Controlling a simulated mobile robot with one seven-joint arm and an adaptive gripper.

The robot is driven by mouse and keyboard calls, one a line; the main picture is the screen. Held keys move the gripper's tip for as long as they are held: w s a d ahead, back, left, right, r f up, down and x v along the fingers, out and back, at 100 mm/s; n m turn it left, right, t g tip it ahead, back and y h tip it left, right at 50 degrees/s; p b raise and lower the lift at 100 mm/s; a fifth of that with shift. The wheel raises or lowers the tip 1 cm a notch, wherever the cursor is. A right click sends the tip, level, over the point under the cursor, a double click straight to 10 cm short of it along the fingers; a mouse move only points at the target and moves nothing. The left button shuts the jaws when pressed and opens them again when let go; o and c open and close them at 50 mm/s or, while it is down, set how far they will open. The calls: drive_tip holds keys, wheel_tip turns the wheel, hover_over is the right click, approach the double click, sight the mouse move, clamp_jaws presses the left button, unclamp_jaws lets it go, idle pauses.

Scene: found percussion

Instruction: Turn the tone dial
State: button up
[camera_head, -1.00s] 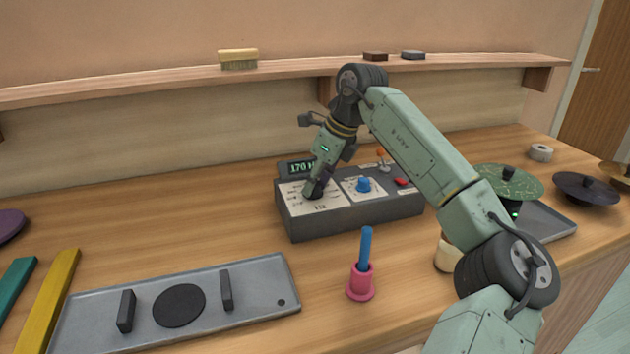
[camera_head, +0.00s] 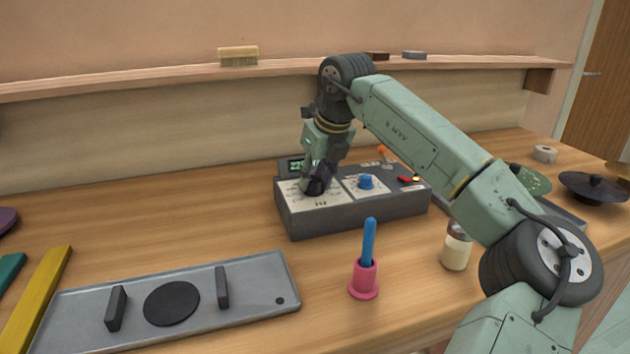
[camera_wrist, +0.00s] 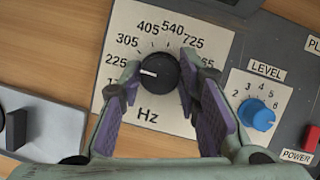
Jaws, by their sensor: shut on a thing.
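The tone dial (camera_wrist: 158,72) is a black round knob with a white pointer line, on a white panel marked in Hz. In the wrist view the pointer aims left, between the 225 and 305 labels. My gripper (camera_wrist: 160,78) has its purple-padded fingers on either side of the knob, shut on it. In the head view my gripper (camera_head: 316,187) is at the left panel of the grey tone box (camera_head: 360,212) and hides the dial. The box's green display (camera_head: 296,166) is partly covered, and I cannot read its number.
A blue LEVEL knob (camera_wrist: 257,114) and red POWER switch (camera_wrist: 311,138) sit right of the dial. A pink holder with a blue stick (camera_head: 364,277) and a jar (camera_head: 456,247) stand in front. A grey tray (camera_head: 255,293) lies front left. Bare counter lies left of the box.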

idle(0.4)
drive_tip(key=o, duration=1.1)
drive_tip(key=v, duration=1.2)
drive_tip(key=shift+s, duration=0.1)
